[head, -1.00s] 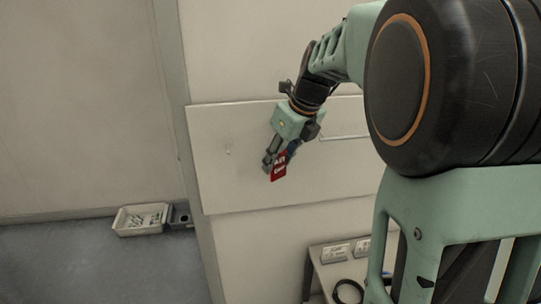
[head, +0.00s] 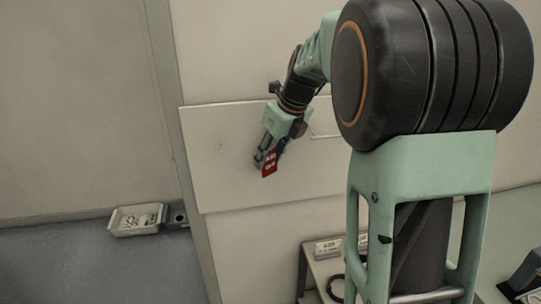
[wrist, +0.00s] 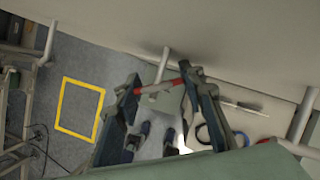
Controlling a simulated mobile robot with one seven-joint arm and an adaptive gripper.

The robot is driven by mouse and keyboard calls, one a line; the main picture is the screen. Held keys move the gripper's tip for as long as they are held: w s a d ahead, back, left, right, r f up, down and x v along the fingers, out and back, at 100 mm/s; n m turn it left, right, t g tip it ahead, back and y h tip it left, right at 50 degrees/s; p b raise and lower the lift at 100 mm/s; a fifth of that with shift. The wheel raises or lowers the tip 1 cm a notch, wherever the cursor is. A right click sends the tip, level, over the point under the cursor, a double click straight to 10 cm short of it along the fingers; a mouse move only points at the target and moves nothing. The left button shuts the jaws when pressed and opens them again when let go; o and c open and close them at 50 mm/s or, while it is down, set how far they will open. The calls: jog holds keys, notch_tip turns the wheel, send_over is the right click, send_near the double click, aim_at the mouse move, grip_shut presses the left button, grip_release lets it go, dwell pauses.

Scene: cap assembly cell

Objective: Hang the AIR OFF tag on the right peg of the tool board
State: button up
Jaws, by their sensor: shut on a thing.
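My gripper (head: 266,160) is shut on the red AIR OFF tag (head: 270,163), which hangs tilted from its fingertips in front of the white tool board (head: 225,185). In the wrist view the tag (wrist: 158,87) shows nearly edge-on as a red strip between the two fingers. A small peg (head: 221,148) stands on the board to the left of the gripper. The wrist view shows several grey pegs sticking out, one (wrist: 165,62) just beyond the tag; I cannot tell which is the right peg. The gap between tag and board is unclear.
A thin pale rail (head: 326,136) is on the board right of the gripper, partly behind my arm. A bench (head: 322,268) stands below. A tray of small parts (head: 136,220) lies at lower left. A yellow floor square (wrist: 80,106) shows in the wrist view.

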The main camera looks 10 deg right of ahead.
jog(key=shift+w+f, duration=0.15)
jog(key=shift+w, duration=0.1)
jog(key=o, duration=0.6)
jog(key=shift+a, duration=0.1)
jog(key=o, duration=0.5)
jog(key=shift+w+f, duration=0.15)
jog(key=shift+w, duration=0.35)
jog(key=shift+s+r, duration=0.1)
jog(key=shift+r, duration=0.1)
